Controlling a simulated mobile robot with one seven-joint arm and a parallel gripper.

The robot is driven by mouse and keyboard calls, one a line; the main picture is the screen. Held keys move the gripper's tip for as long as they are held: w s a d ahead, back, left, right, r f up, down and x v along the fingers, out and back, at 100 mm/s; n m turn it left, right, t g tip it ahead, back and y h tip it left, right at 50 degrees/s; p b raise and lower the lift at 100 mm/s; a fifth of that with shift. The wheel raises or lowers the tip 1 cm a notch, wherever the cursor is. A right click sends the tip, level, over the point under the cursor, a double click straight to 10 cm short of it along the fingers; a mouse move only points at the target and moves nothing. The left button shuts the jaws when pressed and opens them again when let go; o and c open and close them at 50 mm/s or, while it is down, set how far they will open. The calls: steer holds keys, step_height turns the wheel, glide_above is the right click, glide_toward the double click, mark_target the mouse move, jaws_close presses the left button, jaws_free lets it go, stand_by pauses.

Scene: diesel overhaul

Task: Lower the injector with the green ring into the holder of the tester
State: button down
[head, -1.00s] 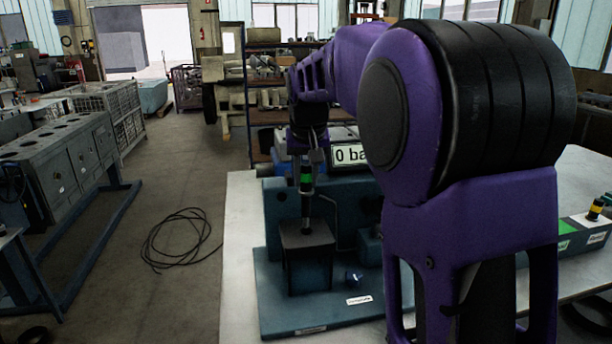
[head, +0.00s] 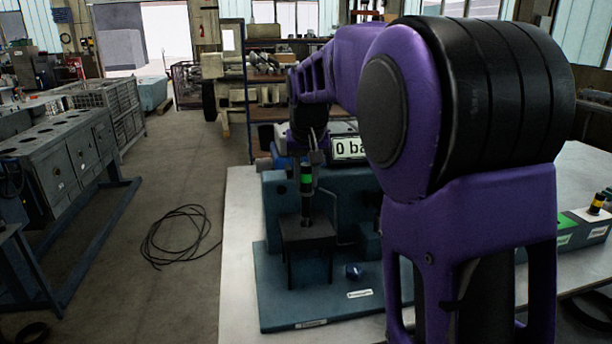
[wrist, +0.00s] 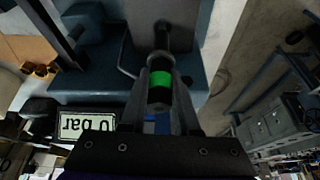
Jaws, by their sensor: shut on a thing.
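The injector with the green ring (head: 306,181) hangs upright below my gripper, over the tester's holder. My gripper (wrist: 161,76) is shut on the injector's dark body; one finger lies on each side of it in the wrist view, with the green band (wrist: 160,79) between them. The holder (head: 307,236) is a dark block-like stand on the blue-green tester (head: 277,295). The injector's thin lower end meets the holder's top in the head view; how deep it sits I cannot tell.
The tester's display (head: 349,148) reads 0 bar, close to my arm on the right. A thin pipe curves beside the holder. A black cable (head: 180,236) lies on the floor at left.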

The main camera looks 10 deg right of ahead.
mark_target(306, 201)
steer(key=shift+f+b, duration=0.4)
steer(key=shift+f, duration=0.45)
stand_by(0.4)
steer(key=shift+f+b, duration=1.05)
steer(key=shift+f, duration=0.75)
steer(key=shift+f+b, duration=0.85)
steer(key=shift+f, duration=0.35)
steer(key=c, duration=0.6)
jaws_free()
steer(key=shift+o, duration=0.3)
